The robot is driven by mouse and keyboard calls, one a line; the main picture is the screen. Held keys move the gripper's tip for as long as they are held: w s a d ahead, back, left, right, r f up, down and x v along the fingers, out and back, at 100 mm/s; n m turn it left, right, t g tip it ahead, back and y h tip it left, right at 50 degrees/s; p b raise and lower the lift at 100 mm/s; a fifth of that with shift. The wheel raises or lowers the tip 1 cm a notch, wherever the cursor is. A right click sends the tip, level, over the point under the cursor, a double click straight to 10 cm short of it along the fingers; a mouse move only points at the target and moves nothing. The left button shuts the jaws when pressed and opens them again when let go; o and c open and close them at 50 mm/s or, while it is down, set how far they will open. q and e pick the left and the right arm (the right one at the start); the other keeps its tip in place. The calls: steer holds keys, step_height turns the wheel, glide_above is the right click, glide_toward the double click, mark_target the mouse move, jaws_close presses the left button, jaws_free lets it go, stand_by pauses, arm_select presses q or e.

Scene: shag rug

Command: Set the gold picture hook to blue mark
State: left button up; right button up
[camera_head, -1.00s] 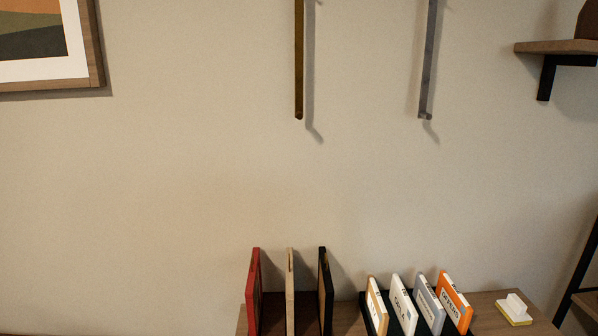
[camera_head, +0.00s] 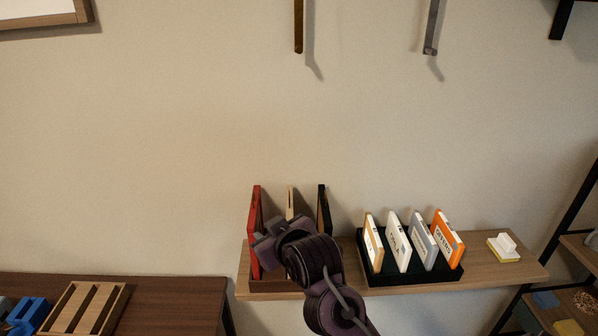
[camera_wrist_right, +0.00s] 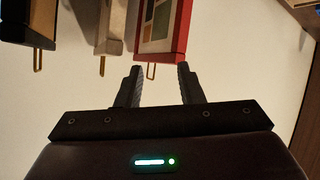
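My right gripper (camera_head: 266,240) is in front of the upright red frame (camera_head: 255,215). In the right wrist view the right gripper (camera_wrist_right: 158,82) is open and empty, with the red frame (camera_wrist_right: 165,30) and its gold loop (camera_wrist_right: 151,71) just beyond the fingertips. My left gripper is not in view.
A pale frame (camera_head: 290,201) and a black frame (camera_head: 324,208) stand beside the red one on the wooden shelf (camera_head: 500,275). A black rack (camera_head: 375,278) holds several upright cards. A white and yellow block (camera_head: 503,249) sits at right. A dark table (camera_head: 170,300) is at lower left.

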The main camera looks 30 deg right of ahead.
steer(key=w+d+r+m+t+h, duration=0.1)
steer(key=w+d+r+t, duration=0.15)
steer(key=r, duration=0.45)
steer(key=w+d+r+t+h, duration=0.2)
steer(key=w+r, duration=0.1)
steer(key=r, duration=0.4)
steer(key=m+t+h, duration=0.3)
steer(key=h, duration=0.2)
glide_toward(298, 46)
steer(key=w, duration=0.2)
steer(key=shift+h, duration=0.4)
steer(key=p+x, duration=0.1)
steer(key=x, duration=0.2)
steer(key=p+x, duration=0.2)
steer(key=x, duration=0.2)
steer(key=shift+s+d, duration=0.15)
steer(key=shift+d, duration=0.25)
steer(key=shift+w+d+r+p, duration=0.15)
steer(key=shift+w+d+p, duration=0.05)
steer(key=shift+w+p, duration=0.25)
jaws_close()
